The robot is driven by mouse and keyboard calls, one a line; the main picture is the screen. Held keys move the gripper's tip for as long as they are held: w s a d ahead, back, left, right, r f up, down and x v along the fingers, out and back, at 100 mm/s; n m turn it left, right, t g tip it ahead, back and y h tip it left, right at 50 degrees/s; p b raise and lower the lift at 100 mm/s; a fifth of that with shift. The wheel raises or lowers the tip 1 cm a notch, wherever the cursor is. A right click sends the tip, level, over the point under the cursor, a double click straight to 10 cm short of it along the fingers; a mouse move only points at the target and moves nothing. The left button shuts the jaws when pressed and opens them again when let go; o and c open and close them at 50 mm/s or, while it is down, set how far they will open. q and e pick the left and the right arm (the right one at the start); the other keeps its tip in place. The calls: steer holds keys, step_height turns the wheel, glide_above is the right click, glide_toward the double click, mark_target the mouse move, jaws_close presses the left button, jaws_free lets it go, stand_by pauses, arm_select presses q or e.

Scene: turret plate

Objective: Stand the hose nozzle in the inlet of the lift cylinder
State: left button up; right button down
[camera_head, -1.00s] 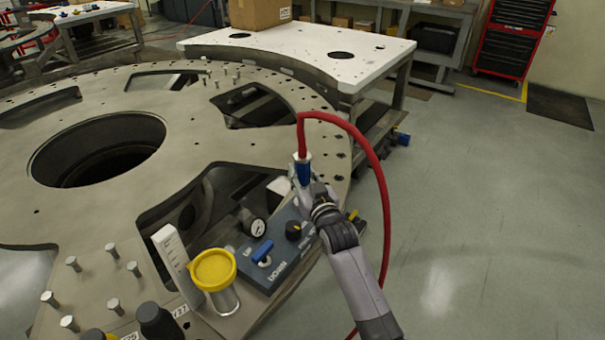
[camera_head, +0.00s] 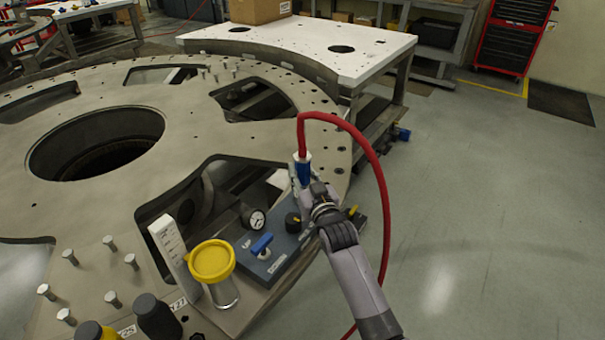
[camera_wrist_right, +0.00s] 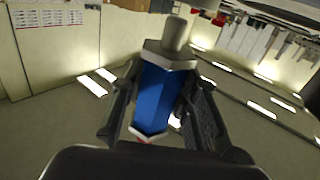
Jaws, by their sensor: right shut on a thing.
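The hose nozzle (camera_head: 304,173) has a blue body, and a red hose (camera_head: 372,165) leaves its top and loops down to the right. My right gripper (camera_head: 307,187) is shut on the nozzle and holds it roughly upright near the turret plate's right edge. In the right wrist view the blue nozzle (camera_wrist_right: 157,92) sits between both fingers, its grey tip bare. A clear cylinder with a yellow lid (camera_head: 211,261) stands left of the gripper; I cannot tell whether it is the lift cylinder. I cannot make out an inlet. My left gripper is not in view.
Floor at right is clear.

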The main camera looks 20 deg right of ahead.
mark_target(304, 187)
steer(key=shift+f+b, duration=0.95)
steer(key=shift+f, duration=0.55)
stand_by(1.3)
steer(key=c, duration=1.2)
jaws_free()
steer(key=shift+f, duration=0.1)
steer(key=shift+o, duration=0.2)
steer(key=shift+s+f, duration=0.1)
steer(key=shift+f, duration=0.05)
steer(key=shift+s+f, duration=0.15)
steer(key=shift+s, duration=0.4)
steer(key=s+r, duration=0.1)
steer(key=s, duration=0.9)
steer(key=shift+s+d, duration=0.25)
steer(key=shift+s, duration=0.15)
